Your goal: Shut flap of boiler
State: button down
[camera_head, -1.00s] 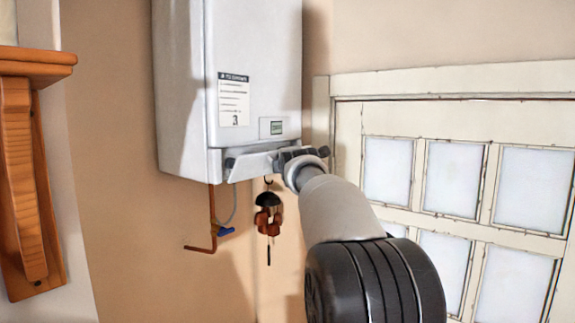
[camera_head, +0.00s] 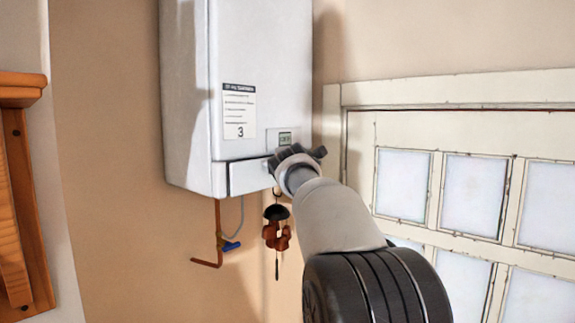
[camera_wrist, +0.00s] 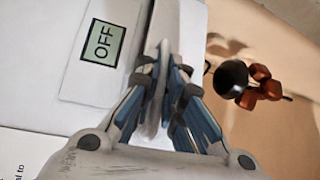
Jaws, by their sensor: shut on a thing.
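The white boiler (camera_head: 262,70) hangs on the wall. Its flap (camera_head: 248,176) is the narrow white panel along the lower front, and it looks nearly flush with the front face. My gripper (camera_head: 288,160) is at the right end of the flap, below the small display. In the wrist view, my gripper (camera_wrist: 167,65) has its blue-grey fingers closed around a thin pale edge, which appears to be the flap. The fingers hide part of that edge. The display (camera_wrist: 103,42) reads OFF.
A wind chime (camera_head: 276,228) hangs just below the boiler, close to my gripper. A copper pipe with a blue valve (camera_head: 230,245) comes down at the left. A paned window (camera_head: 470,195) is at the right, and a wooden shelf bracket (camera_head: 15,200) at far left.

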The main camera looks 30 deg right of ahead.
jog(key=shift+a+r, duration=0.1)
jog(key=shift+r, duration=0.35)
jog(key=c, duration=2)
grip_release()
jog(key=shift+f, duration=0.1)
jog(key=shift+f, duration=0.1)
jog(key=shift+s, duration=0.15)
jog(key=v, duration=1.1)
jog(key=shift+s, duration=0.4)
jog(key=shift+a, duration=0.15)
